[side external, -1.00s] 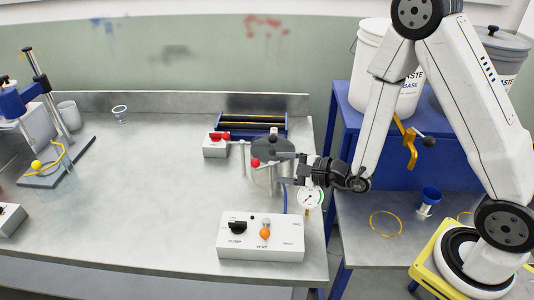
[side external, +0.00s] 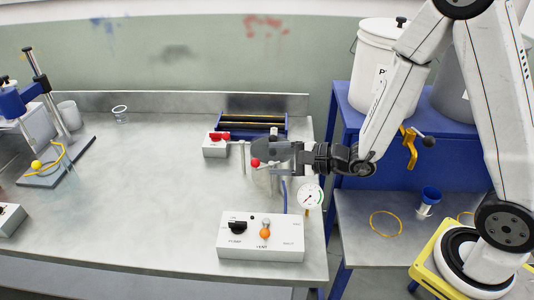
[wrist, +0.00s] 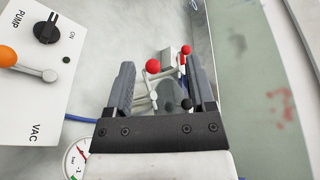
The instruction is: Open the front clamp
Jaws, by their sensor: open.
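A red ball knob (side external: 255,162), apparently the front clamp's handle end, shows just left of my gripper in the side view. In the wrist view the red ball (wrist: 153,66) sits on a pale metal lever between my fingers, closer to the left one. My gripper (side external: 286,152) is open, reaching left over the rig at the bench's right part. No contact with the ball is visible. A grey round lid (side external: 264,148) is partly hidden behind my fingers. Its black knob (wrist: 187,103) shows near the right finger in the wrist view.
A white box with a red handle (side external: 219,136) stands behind left. A control box (side external: 262,240) with black and orange knobs is at the front, and a round gauge (side external: 310,196) hangs below my gripper. A blue rack (side external: 248,119) stands behind. The bench's middle is clear.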

